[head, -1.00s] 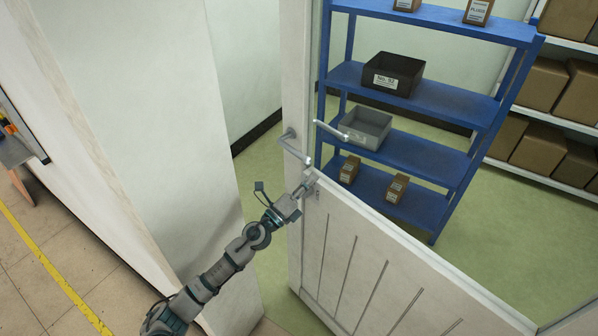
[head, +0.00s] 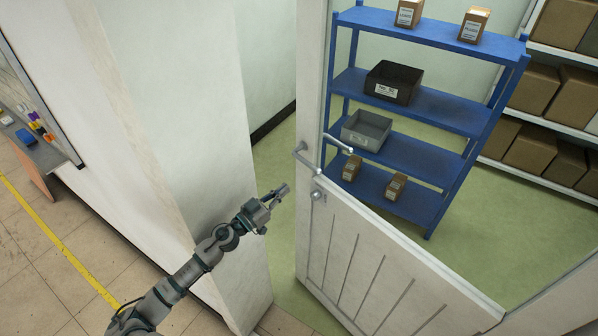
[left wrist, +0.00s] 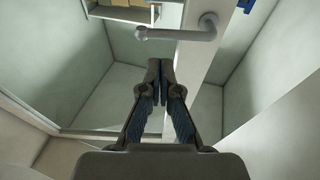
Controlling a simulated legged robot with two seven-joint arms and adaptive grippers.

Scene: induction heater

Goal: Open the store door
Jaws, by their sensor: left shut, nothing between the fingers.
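The store door (head: 375,265) is white with a glazed upper part, and it stands ajar, with a gap between its latch edge and the white wall end. Its lever handle (head: 306,157) shows near the latch edge, with a second lever seen through the glass. A lock cylinder (head: 316,195) sits below it. My left gripper (head: 284,188) is shut and empty, to the left of the door edge and a little below the handle, apart from it. In the left wrist view the closed fingertips (left wrist: 160,62) are below the handle (left wrist: 178,33). My right gripper is not in view.
The white wall end (head: 190,130) stands close left of my left arm. Beyond the door are a blue shelf (head: 425,112) with bins and small boxes, and a rack of cardboard boxes (head: 535,85). Green floor (head: 290,235) shows in the gap.

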